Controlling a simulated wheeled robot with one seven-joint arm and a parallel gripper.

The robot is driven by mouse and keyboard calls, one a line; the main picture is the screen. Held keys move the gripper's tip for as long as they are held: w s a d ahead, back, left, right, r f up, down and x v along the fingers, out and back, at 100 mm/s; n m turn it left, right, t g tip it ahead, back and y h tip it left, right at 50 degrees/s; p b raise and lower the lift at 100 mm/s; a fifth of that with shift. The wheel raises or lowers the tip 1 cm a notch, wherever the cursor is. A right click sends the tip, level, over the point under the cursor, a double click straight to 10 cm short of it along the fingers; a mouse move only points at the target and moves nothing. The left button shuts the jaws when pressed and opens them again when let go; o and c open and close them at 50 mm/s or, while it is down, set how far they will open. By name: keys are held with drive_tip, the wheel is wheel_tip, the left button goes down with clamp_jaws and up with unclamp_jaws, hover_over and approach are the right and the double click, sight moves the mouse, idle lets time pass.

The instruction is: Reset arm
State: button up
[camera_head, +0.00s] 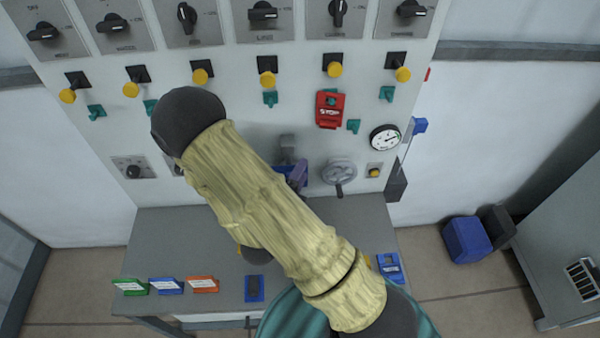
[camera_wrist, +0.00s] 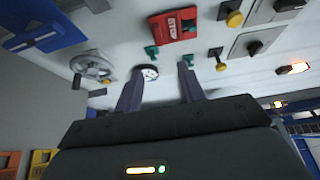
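My gripper (camera_wrist: 161,70) is open in the wrist view, its two dark purple fingers apart with nothing seen held between them. The fingers point towards the control panel. In the head view my arm, in a pale yellow sleeve, crosses the middle of the picture and hides most of the gripper. A purple part beside the sleeve may be a finger.
The upright panel (camera_head: 225,60) carries rotary switches, yellow buttons, a red stop box (camera_head: 329,109) and a handwheel (camera_head: 339,172). Below it, a grey shelf (camera_head: 170,235) bears green, blue and orange labelled blocks. A blue bin (camera_head: 466,240) stands on the floor at right.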

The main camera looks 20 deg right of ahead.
drive_tip(key=shift+w+f, duration=0.1)
drive_tip(key=w+a+f+n+g+y+b, duration=0.3)
drive_tip(key=f+n+g+y+b, duration=0.2)
drive_tip(key=f+n+y, duration=0.35)
drive_tip(key=s+d+r+n+g+y+b, duration=0.1)
drive_tip(key=s+d+r+n+g+b, duration=0.1)
drive_tip(key=s+n, duration=0.4)
drive_tip(key=s+d+r+n+g+y+b, duration=0.2)
drive_tip(key=s+n+g+b, duration=0.1)
drive_tip(key=n, duration=0.8)
drive_tip(key=s+g, duration=0.1)
drive_tip(key=s, duration=0.1)
drive_tip(key=shift+s+r+n, duration=0.15)
drive_tip(key=shift+s+n, duration=0.2)
drive_tip(key=shift+s, duration=0.05)
